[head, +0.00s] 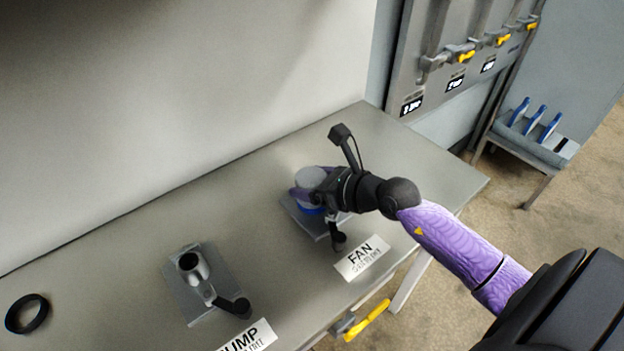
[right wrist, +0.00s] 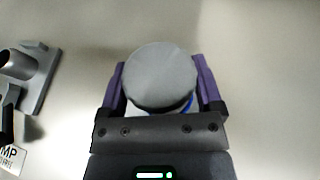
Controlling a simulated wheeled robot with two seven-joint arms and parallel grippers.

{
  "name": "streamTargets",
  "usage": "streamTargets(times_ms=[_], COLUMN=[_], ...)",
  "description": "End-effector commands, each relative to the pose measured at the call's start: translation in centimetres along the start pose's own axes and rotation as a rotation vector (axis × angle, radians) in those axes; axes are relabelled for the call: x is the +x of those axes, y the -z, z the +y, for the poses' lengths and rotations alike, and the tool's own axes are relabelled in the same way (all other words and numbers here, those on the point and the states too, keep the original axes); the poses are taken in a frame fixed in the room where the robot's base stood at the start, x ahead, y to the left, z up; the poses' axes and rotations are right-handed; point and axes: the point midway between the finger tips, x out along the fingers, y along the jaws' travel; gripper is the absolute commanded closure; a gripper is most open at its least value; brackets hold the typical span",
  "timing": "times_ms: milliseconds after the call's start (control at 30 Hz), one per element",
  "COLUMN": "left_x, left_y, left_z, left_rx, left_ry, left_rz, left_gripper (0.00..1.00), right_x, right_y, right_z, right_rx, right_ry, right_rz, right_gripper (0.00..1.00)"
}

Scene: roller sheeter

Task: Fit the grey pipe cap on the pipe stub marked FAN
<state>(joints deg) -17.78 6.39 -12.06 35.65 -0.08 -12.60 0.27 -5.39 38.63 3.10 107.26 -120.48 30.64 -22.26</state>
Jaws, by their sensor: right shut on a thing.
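The grey pipe cap (head: 309,177) is a round, flat-topped disc at the stub on the FAN plate. My right gripper (head: 306,191) is shut on it, with one purple finger on each side. In the right wrist view the cap (right wrist: 161,77) sits between the two fingers of the gripper (right wrist: 161,85). A blue band (head: 312,209) shows just under the cap. The FAN stub itself is mostly hidden, so I cannot tell whether the cap is seated. The FAN label (head: 362,257) lies in front of the plate. My left gripper is not in view.
The open PUMP stub (head: 193,265) stands on its own plate to the left, with its label (head: 248,338) in front. A black ring (head: 27,313) lies at far left. A wall rises behind the bench (head: 130,245). A rack with blue items (head: 535,125) stands at right.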

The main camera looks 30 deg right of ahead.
Motion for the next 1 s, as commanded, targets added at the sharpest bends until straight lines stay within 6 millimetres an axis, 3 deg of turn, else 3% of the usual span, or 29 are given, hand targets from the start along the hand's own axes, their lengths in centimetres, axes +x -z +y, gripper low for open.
streamTargets(times_ms=[33, 67, 133, 467, 800, 1000], left_x=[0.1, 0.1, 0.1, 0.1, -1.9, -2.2], left_y=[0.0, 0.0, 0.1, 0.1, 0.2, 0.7], left_z=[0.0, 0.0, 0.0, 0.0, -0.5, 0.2], left_rx=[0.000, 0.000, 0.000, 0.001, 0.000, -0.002], left_ry=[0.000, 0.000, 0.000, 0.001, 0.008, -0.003], left_rz=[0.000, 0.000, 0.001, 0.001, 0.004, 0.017], left_gripper=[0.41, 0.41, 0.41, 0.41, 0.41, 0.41], right_x=[0.1, 0.1, 0.0, 0.0, -6.8, -9.5], right_y=[0.1, 0.1, 0.1, 0.1, 0.1, 0.1], right_z=[0.0, 0.0, 0.0, 0.0, 0.1, 0.0], right_rx=[0.000, 0.000, 0.000, 0.000, 0.002, 0.001], right_ry=[0.000, 0.000, 0.000, 0.000, -0.001, 0.000], right_rz=[0.000, 0.000, 0.000, 0.000, 0.005, 0.002], right_gripper=[0.76, 0.14, 0.00, 0.00, 0.00, 0.00])
